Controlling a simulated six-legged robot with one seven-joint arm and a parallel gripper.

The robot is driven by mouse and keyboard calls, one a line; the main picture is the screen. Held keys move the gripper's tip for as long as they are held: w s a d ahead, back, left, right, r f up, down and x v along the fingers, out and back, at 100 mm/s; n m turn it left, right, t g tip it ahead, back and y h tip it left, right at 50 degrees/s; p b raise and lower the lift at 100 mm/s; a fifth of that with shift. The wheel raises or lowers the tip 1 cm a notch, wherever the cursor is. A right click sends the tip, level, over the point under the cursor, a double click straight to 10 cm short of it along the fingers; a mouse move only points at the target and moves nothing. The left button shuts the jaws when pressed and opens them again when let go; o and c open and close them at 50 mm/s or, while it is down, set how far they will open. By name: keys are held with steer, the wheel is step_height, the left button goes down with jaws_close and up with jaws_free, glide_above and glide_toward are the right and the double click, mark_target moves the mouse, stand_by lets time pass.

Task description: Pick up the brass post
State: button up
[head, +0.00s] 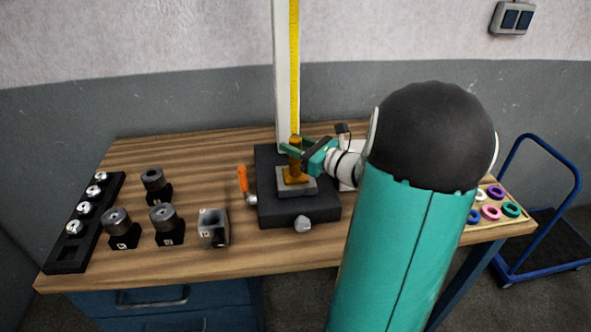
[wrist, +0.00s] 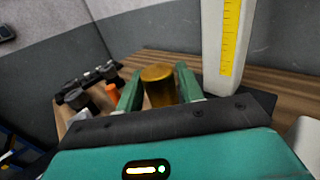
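The brass post (head: 295,162) stands upright on a brass foot on a grey block, on top of the black base of the height stand (head: 300,207). Its round top also shows in the wrist view (wrist: 158,84). My gripper (head: 291,150) reaches in from the right at the post's upper part. In the wrist view its two green fingers (wrist: 160,92) are spread, one on each side of the post. A gap shows at the left finger; the right finger is very near the post, and I cannot tell whether it touches. The post's lower part is hidden in the wrist view.
A white column with a yellow scale (head: 294,70) rises right behind the post. An orange-handled lever (head: 243,180) is left of the base. Black holders (head: 169,225), a grey block (head: 213,227) and a black rack (head: 85,222) stand farther left. Coloured rings (head: 491,212) lie at the right.

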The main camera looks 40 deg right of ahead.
jaws_close()
stand_by(0.8)
steer(key=shift+r, duration=0.15)
stand_by(0.3)
